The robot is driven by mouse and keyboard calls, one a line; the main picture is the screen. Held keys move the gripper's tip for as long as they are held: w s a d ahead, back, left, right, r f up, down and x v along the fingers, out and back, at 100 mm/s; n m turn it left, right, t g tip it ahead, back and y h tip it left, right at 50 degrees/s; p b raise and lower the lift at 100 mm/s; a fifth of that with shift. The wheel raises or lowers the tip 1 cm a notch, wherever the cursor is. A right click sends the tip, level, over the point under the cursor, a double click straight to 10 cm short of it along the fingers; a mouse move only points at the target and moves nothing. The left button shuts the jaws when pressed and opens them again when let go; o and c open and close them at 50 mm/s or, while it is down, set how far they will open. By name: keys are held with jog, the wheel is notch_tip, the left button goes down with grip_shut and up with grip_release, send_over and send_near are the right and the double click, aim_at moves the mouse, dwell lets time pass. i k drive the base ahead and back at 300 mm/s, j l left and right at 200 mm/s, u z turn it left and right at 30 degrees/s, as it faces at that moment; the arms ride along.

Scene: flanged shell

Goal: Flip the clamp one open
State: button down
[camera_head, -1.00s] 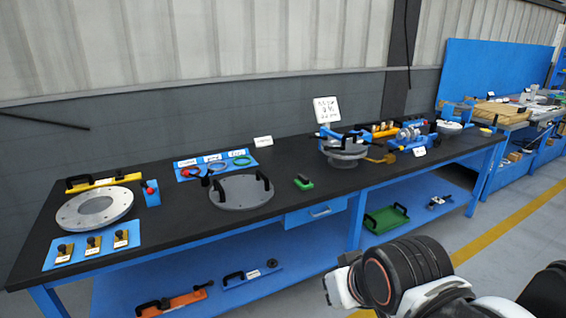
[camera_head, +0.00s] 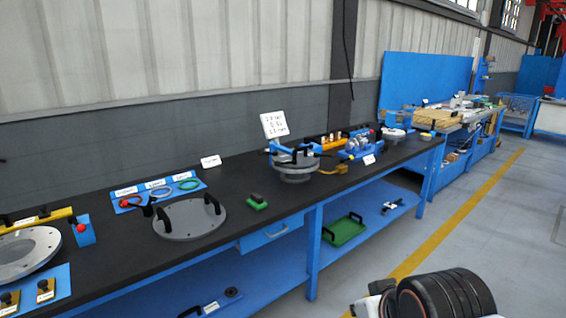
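The flanged shell (camera_head: 296,172) is a grey round body on the black workbench, right of the middle of the head view. Blue clamp parts (camera_head: 283,149) with black handles sit at its top rim. At this size I cannot tell which clamp is clamp one, or whether any is open or shut. A yellow-brown part (camera_head: 331,170) is beside the shell on its right. Part of my arm, black and ribbed, shows at the bottom right, well apart from the shell. My gripper's fingers are not visible.
A grey round plate with handles (camera_head: 189,219) and a green block (camera_head: 257,202) lie left of the shell. A white sign (camera_head: 274,125) stands behind it. A blue drawer (camera_head: 270,236) is under the bench top. The floor at right with a yellow line (camera_head: 455,230) is clear.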

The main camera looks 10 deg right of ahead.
aim_at(277, 164)
jog(key=i+l, duration=0.15)
jog(key=i, duration=0.7)
jog(key=i+l+z, duration=0.1)
jog(key=i, duration=0.7)
jog(key=i+l, duration=0.2)
jog(key=i, duration=0.65)
